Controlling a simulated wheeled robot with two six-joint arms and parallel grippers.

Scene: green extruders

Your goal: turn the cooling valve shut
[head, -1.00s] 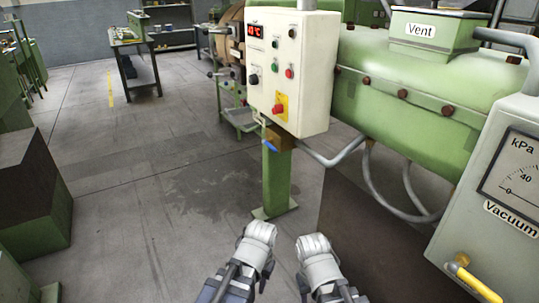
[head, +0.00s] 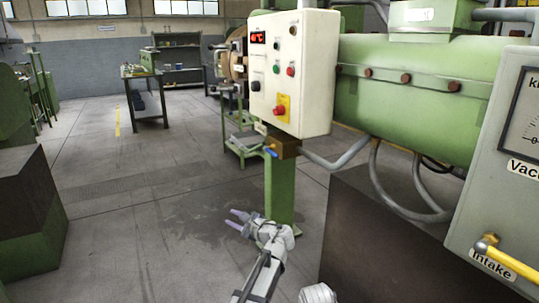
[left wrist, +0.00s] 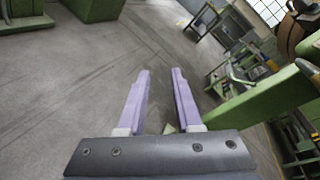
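A brass-brown valve block (head: 285,146) with a short blue lever (head: 270,151) sits under the white control box, at the top of a green post. No label on it is legible. A yellow-handled valve (head: 510,261) labelled Intake is at the right. My left gripper (head: 234,219) is open and empty, below and left of the blue lever and apart from it. In the left wrist view the two purple fingers (left wrist: 160,72) stand apart with only floor between them. Only a piece of my right arm shows at the bottom edge; its fingers are out of sight.
The white control box (head: 312,70) has buttons and a red display. The green post (head: 281,195) stands just right of my left gripper. A grey pipe (head: 340,158) runs right from the valve block. A dark block (head: 375,240) is at lower right.

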